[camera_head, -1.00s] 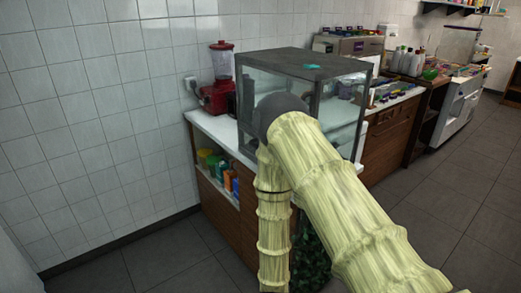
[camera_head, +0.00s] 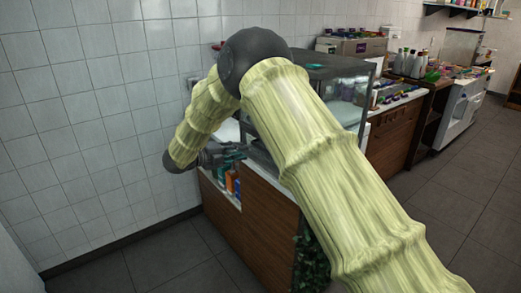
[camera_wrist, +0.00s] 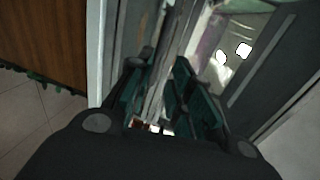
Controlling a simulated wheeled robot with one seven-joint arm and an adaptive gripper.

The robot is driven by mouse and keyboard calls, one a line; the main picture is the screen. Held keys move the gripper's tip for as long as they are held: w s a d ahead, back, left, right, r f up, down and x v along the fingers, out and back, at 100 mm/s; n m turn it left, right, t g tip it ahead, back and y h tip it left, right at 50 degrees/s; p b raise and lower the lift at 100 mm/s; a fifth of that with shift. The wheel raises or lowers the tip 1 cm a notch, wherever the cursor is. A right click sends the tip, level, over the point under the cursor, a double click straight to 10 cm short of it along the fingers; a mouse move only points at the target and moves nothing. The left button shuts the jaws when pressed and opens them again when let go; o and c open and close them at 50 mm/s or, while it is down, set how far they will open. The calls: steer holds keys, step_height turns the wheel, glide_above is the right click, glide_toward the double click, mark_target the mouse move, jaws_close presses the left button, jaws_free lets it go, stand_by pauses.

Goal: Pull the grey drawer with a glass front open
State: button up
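The grey glass case (camera_head: 340,74), with dark frame and clear panes, stands on the counter behind my arm. My arm covers much of its front, so I cannot make out the drawer's outline in the head view. My gripper (camera_head: 238,152) is low at the case's left front corner, just above the counter. In the wrist view, a dark grey frame with a glass pane (camera_wrist: 232,45) fills the upper right. My gripper (camera_wrist: 163,92) shows two green-padded fingers standing apart, with a narrow grey upright edge between or behind them. I cannot tell whether they touch it.
The white counter (camera_head: 228,132) has a wooden cabinet (camera_head: 255,215) below, with bottles (camera_head: 232,184) on an open shelf. A tiled wall (camera_head: 90,110) is on the left. The floor (camera_head: 175,255) in front is clear. Another counter with bottles (camera_head: 408,62) stands to the right.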

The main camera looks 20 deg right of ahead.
steer(key=p+x, duration=0.2)
steer(key=x, duration=0.8)
steer(key=shift+d+f, duration=0.1)
steer(key=shift+d, duration=0.1)
jaws_close()
